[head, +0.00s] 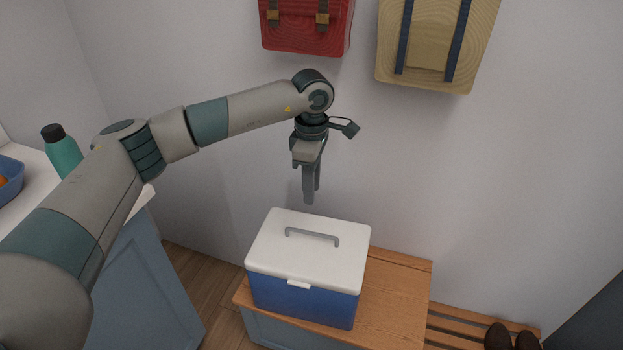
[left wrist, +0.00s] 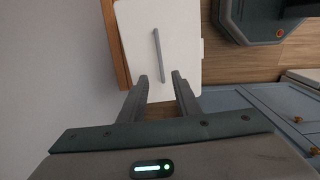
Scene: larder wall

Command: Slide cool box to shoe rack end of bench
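The cool box (head: 305,290) has a blue body and a white lid with a grey handle (head: 313,236). It stands upright on the left part of the wooden bench (head: 395,300). In the left wrist view its white lid (left wrist: 185,45) and grey handle (left wrist: 158,55) show beyond the fingers. My left gripper (head: 309,198) is above the back of the lid, pointing down, apart from the box. In the left wrist view its fingers (left wrist: 160,82) are spread with nothing between them. The shoe rack (head: 455,328) is at the bench's right end. My right gripper is not seen.
Dark shoes (head: 512,338) sit on the rack. The bench top right of the box is clear. A red bag (head: 306,25) and a beige backpack (head: 430,45) hang on the wall above. A blue cabinet (head: 160,280) stands left, with a green bottle (head: 62,150) and a blue bowl (head: 10,180) on its counter.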

